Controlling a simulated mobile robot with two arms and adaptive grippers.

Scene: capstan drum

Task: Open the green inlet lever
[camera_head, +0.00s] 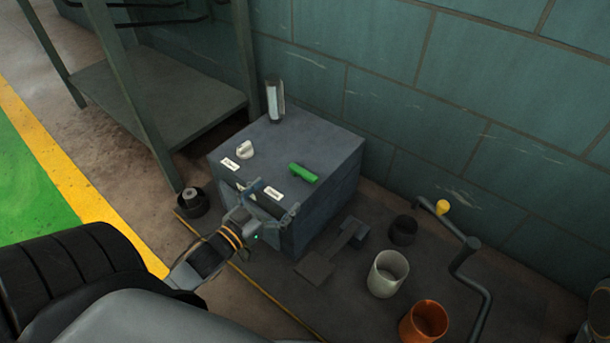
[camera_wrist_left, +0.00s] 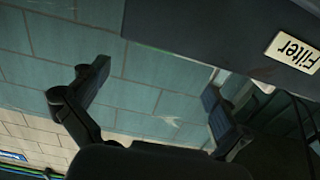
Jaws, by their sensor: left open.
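The green lever (camera_head: 303,173) is a short bar lying on top of a dark grey box (camera_head: 325,142), near its right front edge. A white label (camera_head: 273,193) is in front of it; its text is too small to read. My left gripper (camera_head: 273,202) is open and empty at the box's front edge, on the near side of the lever and apart from it. That view shows an upside-down label "Filter" (camera_wrist_left: 293,52) but no green lever. My right gripper is out of view.
A white knob (camera_head: 245,149) with another label (camera_head: 230,164) is left of the lever. An upright metal-and-glass piece (camera_head: 275,101) stands at the box's back corner. A shelf rack (camera_head: 150,95) is left. A white cup (camera_head: 387,273), orange cup (camera_head: 424,322) and crank (camera_head: 470,262) are right.

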